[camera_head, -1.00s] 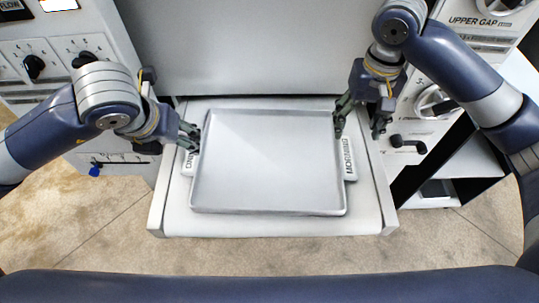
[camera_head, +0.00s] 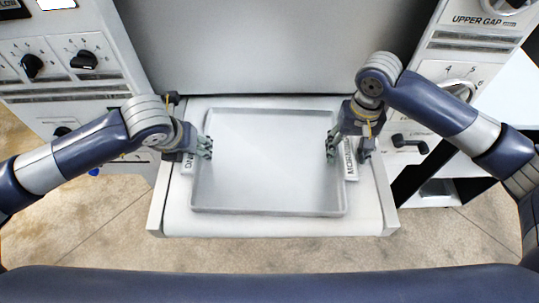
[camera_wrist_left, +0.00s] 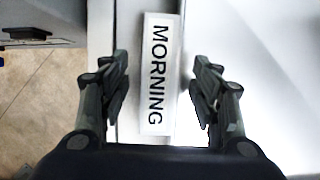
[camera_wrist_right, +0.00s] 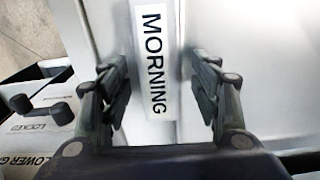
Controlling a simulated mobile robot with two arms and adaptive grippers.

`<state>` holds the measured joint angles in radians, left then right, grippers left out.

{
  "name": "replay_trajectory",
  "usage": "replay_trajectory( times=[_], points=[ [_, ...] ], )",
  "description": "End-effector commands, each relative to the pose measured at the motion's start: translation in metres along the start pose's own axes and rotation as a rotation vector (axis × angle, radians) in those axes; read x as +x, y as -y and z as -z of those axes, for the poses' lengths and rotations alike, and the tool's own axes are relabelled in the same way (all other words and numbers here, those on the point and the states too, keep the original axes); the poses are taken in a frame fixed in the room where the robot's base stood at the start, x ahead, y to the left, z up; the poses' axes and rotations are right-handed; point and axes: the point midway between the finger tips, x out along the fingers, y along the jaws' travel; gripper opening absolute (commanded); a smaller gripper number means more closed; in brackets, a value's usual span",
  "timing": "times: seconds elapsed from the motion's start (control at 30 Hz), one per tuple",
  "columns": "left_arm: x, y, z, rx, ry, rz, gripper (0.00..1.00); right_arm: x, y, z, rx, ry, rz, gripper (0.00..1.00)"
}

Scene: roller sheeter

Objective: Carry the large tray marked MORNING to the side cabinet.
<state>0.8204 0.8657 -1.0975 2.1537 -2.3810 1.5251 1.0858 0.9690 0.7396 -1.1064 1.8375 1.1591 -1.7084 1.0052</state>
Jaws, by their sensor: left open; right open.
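The large tray (camera_head: 268,165) is a shallow grey metal tray lying flat on the white shelf of the machine. A white MORNING label sits at each side; they show in the left wrist view (camera_wrist_left: 157,75) and the right wrist view (camera_wrist_right: 153,60). My left gripper (camera_head: 207,147) is open at the tray's left edge, its fingers either side of the left label. My right gripper (camera_head: 346,150) is open at the tray's right edge, its fingers either side of the right label. In the head view the grippers partly hide both labels. I cannot tell whether any finger touches the tray.
The white shelf (camera_head: 265,228) extends a little beyond the tray at the front. Machine panels with knobs stand left (camera_head: 75,60) and right (camera_head: 465,85). A black handle (camera_head: 410,143) juts out near my right gripper. The floor in front is clear.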

Motion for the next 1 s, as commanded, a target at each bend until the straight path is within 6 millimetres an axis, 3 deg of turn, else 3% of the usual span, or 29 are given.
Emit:
replay_trajectory(
  times=[0.1, 0.37, 0.77, 1.0],
  points=[
    [0.000, 0.000, 0.000, 0.000, 0.000, 0.000, 0.57, 0.000, 0.000, 0.000, 0.000, 0.000, 0.000, 0.57],
    [0.000, 0.000, 0.000, 0.000, -0.001, 0.000, 0.00, 0.000, 0.000, 0.000, 0.000, 0.000, 0.000, 0.00],
    [-0.003, 0.000, -0.002, 0.000, 0.002, 0.000, 0.00, -0.003, 0.000, 0.001, 0.001, -0.001, -0.001, 0.00],
    [-0.015, 0.000, -0.007, 0.000, 0.002, -0.001, 0.00, -0.016, 0.000, 0.001, 0.001, -0.001, -0.001, 0.00]
  ],
)
